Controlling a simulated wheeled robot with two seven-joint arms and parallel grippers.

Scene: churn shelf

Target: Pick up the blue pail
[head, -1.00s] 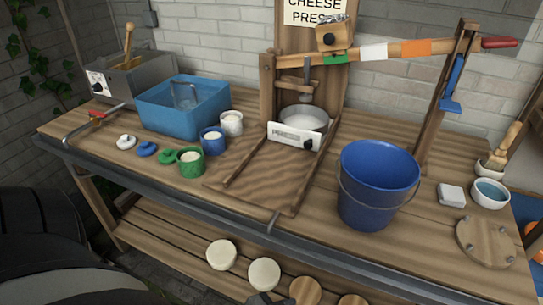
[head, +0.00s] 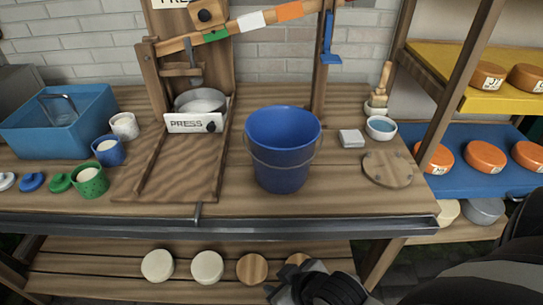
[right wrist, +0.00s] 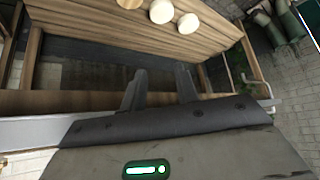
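The blue pail (head: 282,160) stands upright on the wooden bench, right of the cheese press, with its thin wire handle hanging down across its front. My right gripper (head: 285,290) is at the bottom of the head view, below the bench's front edge and apart from the pail. In the right wrist view its two fingers (right wrist: 160,88) are spread apart with nothing between them, near the lower shelf. The pail does not show in the right wrist view. My left gripper is not in view.
The press (head: 195,122) stands left of the pail, and a white block (head: 351,138) and round wooden board (head: 388,169) lie to its right. A metal rail (head: 230,228) runs along the bench's front. A cheese rack (head: 470,165) stands at right.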

